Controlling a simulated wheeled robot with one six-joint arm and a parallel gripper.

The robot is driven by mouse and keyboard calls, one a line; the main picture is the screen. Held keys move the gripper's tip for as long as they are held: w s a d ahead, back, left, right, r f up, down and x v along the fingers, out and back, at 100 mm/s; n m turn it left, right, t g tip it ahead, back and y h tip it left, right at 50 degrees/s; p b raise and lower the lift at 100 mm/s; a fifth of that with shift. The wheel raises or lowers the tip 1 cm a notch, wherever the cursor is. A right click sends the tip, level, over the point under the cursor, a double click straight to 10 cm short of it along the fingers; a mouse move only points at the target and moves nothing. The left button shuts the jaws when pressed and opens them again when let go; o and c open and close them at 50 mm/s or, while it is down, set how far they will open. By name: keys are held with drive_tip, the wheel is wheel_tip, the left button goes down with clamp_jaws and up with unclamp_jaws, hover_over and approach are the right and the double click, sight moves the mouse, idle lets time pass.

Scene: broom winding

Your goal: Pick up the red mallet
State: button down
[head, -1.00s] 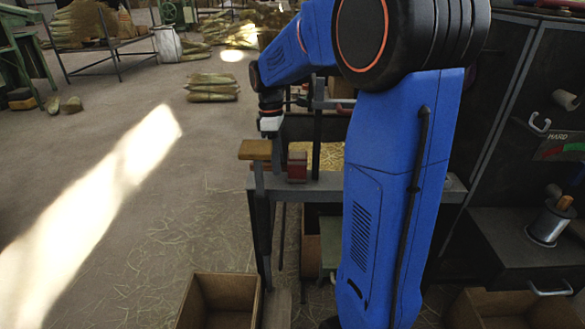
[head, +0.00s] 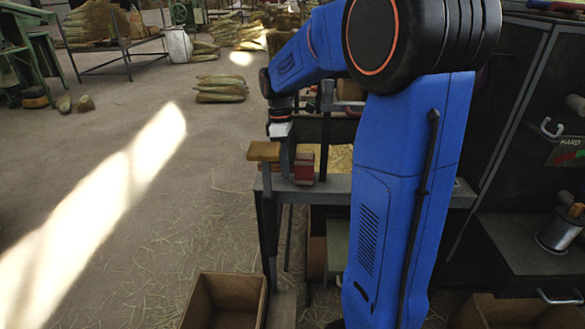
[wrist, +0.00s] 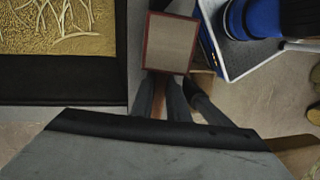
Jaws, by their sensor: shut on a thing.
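The red mallet's head (head: 304,167) stands at the bench's left end in the head view, close beside my gripper's fingers. In the wrist view the red-edged head with a grey face (wrist: 170,42) lies just beyond the fingertips. My gripper (wrist: 162,92) is shut on the mallet, with a strip of brown wooden handle showing between its fingers. In the head view my gripper (head: 286,160) points down, and its tips are hard to make out. Most of the handle is hidden. Whether the mallet touches the bench, I cannot tell.
A light wooden block (head: 263,151) is left of the gripper. The grey bench frame (head: 335,187) runs right behind my arm. An open box (head: 226,299) stands on the floor below. A straw-filled bed (wrist: 58,25) is left in the wrist view.

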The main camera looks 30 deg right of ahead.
wheel_tip(320, 180, up, 18)
drive_tip(key=s+a, duration=1)
drive_tip(key=s, duration=0.5)
drive_tip(key=c, duration=2.3)
unclamp_jaws()
clamp_jaws()
